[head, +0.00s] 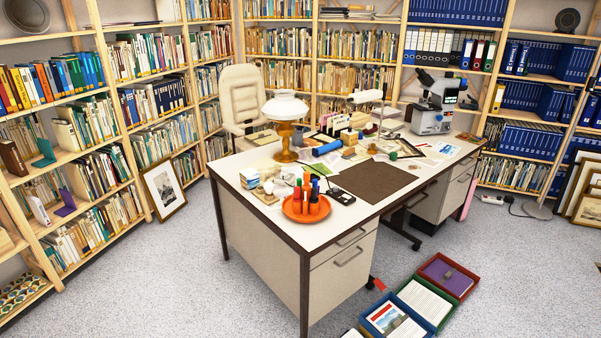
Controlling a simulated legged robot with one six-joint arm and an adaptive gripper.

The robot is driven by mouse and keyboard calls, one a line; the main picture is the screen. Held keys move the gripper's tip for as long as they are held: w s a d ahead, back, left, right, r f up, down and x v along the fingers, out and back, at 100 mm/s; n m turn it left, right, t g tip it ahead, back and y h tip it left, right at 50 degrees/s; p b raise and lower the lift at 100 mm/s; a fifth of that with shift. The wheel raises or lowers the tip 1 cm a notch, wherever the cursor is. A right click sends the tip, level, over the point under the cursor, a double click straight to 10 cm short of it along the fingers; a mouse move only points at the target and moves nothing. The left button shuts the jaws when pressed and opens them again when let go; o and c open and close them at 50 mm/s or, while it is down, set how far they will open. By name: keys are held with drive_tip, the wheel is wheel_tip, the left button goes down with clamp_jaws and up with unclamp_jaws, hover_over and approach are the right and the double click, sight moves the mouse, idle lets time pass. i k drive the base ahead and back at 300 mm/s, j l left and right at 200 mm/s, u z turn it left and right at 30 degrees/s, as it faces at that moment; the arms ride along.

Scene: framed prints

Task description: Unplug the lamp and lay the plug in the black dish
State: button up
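A lamp with a white glass shade (286,106) and an amber base (286,141) stands on the left back part of the desk. A second, white desk lamp (367,97) stands further right. A small black item (341,196) lies near the desk's front edge; I cannot tell if it is the dish. A pale power strip (491,199) with a dark cord (514,208) lies on the floor right of the desk. I cannot make out a plug or which lamp the cord serves. My gripper is not in view.
The desk (310,210) carries an orange tray (306,208) with upright coloured items, a brown pad (372,181) and a microscope (435,103). Open boxes (423,302) lie on the floor in front. Framed prints lean at the left (164,188) and right. Shelves line the walls; the left front floor is clear.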

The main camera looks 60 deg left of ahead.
sight(284, 172)
drive_tip(key=i+j, duration=0.1)
drive_tip(key=j, duration=2.15)
drive_tip(key=i+j, duration=0.15)
drive_tip(key=j, duration=0.95)
drive_tip(key=i+j, duration=0.1)
drive_tip(key=j, duration=2.15)
drive_tip(key=i+j, duration=0.15)
drive_tip(key=j, duration=1)
